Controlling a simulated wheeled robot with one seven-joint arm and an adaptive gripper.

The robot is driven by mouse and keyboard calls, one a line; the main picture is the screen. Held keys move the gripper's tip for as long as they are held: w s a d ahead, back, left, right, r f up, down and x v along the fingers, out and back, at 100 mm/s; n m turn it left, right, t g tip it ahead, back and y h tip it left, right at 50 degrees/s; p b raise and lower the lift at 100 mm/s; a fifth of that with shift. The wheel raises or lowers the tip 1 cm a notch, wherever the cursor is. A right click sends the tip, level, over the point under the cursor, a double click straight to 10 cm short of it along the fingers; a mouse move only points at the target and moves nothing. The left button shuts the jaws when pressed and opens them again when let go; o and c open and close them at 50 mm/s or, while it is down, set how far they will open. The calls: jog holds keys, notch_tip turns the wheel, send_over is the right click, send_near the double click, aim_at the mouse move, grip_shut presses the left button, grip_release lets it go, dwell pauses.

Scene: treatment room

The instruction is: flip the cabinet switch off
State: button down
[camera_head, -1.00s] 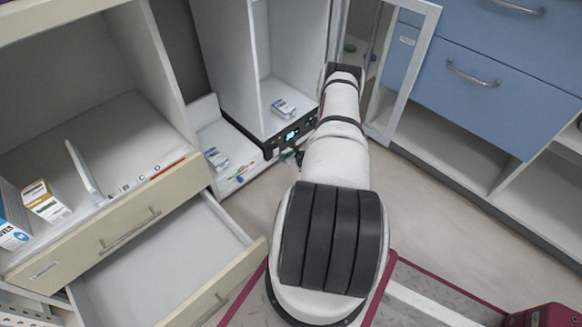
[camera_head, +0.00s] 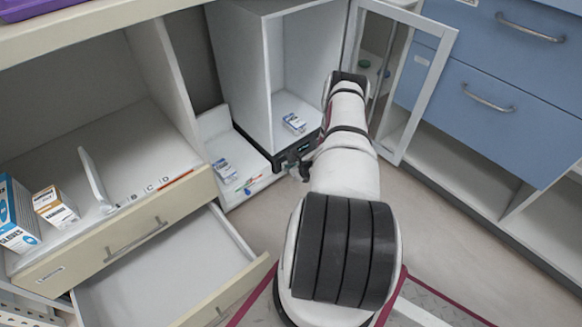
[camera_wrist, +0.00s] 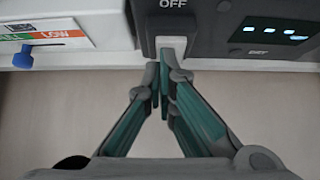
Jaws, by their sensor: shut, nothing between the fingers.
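The cabinet switch (camera_wrist: 172,44) is a pale rocker in a dark housing, with the word OFF above it in the wrist view. My gripper (camera_wrist: 164,88) is shut and empty, its fingertips just below the switch in that view. I cannot tell whether they touch it. In the head view, my gripper (camera_head: 297,167) is at the dark control panel (camera_head: 318,140) along the base of the open white cabinet (camera_head: 240,70). The switch is hidden there behind my gripper and arm.
A lit display (camera_wrist: 268,33) is right of the switch. A blue slider (camera_wrist: 24,58) with a coloured label is at left. The cabinet's glass door (camera_head: 425,85) stands open beside my arm. A drawer (camera_head: 165,265) stands open at left; a small box (camera_head: 224,170) lies nearby.

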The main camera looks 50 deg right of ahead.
jog(key=shift+r+p, duration=0.65)
jog(key=shift+r, duration=0.1)
